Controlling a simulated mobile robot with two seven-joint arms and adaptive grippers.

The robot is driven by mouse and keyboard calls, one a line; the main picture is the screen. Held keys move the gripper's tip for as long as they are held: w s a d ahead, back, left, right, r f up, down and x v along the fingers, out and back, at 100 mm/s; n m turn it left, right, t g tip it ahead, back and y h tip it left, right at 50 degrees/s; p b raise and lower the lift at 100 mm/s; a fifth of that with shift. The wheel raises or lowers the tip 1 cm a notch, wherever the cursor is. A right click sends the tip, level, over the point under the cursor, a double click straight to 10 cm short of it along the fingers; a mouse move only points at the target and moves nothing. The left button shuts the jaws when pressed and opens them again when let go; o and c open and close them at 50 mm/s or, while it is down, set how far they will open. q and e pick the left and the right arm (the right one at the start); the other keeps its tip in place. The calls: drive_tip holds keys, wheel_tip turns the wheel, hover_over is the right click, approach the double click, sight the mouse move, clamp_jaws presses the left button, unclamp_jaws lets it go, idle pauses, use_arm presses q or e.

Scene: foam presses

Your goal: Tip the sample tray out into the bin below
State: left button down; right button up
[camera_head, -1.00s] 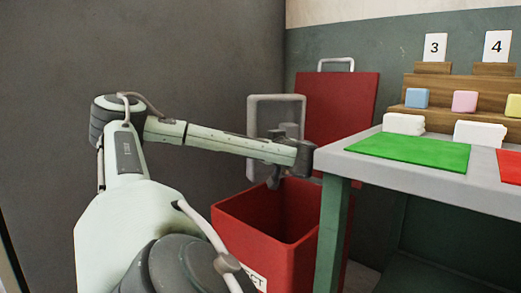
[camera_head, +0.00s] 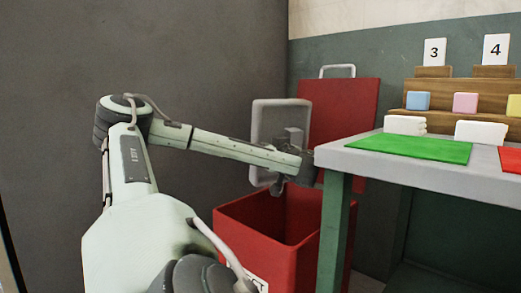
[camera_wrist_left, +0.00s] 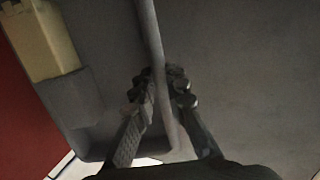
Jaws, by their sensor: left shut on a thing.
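The grey sample tray (camera_head: 261,122) is held on its side, steeply tilted, above the open red bin (camera_head: 240,216) in the head view. My left gripper (camera_head: 290,148) is shut on the tray's edge, and my arm hides part of the tray. In the left wrist view the gripper fingers (camera_wrist_left: 162,105) close on the tray's rim. The tray's inner face (camera_wrist_left: 110,60) shows there, with a pale yellowish block (camera_wrist_left: 40,42) against it at the upper left. My right gripper is not in view.
The bin's red lid (camera_head: 345,110) stands open behind it. A table (camera_head: 410,172) with a green mat (camera_head: 410,149), a red mat (camera_head: 511,160) and white slabs (camera_head: 404,124) stands close on the right. Coloured blocks (camera_head: 465,102) sit on a wooden stepped rack behind.

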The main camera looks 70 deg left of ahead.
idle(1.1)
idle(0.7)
